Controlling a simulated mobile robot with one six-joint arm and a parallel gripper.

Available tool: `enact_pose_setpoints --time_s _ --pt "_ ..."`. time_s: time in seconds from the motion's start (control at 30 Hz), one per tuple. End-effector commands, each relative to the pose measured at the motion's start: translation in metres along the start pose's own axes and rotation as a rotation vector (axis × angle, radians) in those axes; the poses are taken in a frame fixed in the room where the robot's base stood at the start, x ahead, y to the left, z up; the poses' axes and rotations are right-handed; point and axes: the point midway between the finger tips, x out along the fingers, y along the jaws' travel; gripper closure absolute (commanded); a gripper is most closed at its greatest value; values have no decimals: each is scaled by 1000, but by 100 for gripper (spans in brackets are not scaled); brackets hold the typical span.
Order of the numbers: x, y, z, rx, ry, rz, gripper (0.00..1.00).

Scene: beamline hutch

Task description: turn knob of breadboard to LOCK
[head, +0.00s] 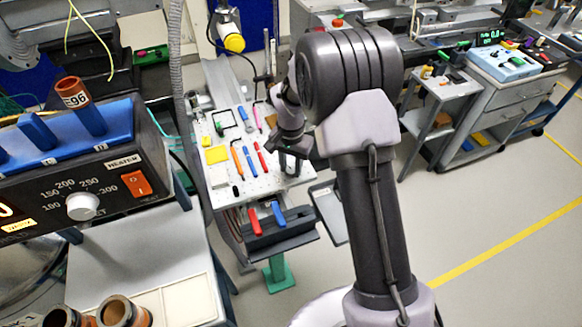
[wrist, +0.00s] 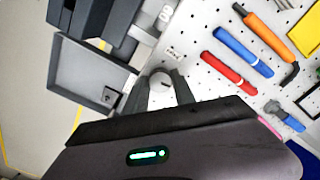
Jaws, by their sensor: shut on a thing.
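The white perforated breadboard (head: 222,186) lies on a bench in the middle of the head view; its corner also shows in the wrist view (wrist: 205,88). My gripper (head: 292,160) is low at its right edge. In the wrist view, my gripper's two dark fingers (wrist: 158,82) straddle a small pale grey knob (wrist: 161,72) at the board's corner and are shut on it. Small dark lettering shows on the board just beyond the knob, too small to read. The knob's pointer direction cannot be told, and the knob is hidden in the head view.
A red pen (wrist: 228,72), a blue pen (wrist: 243,52) and an orange-handled tool (wrist: 265,36) lie on the board near my gripper. A grey tray (wrist: 92,78) sits beside the board. A heater box (head: 75,165) stands at left; open floor lies to the right.

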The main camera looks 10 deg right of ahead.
Motion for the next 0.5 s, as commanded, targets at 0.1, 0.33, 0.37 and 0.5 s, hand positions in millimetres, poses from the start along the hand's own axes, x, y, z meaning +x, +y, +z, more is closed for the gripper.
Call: enact_pose_setpoints --time_s 0.1,0.33,0.37,0.5 --pt "0 0 0 60 1 -1 100" --pt "0 0 0 136 1 -1 100" --pt "0 0 0 142 1 -1 100" --pt "0 0 0 160 1 -1 100"
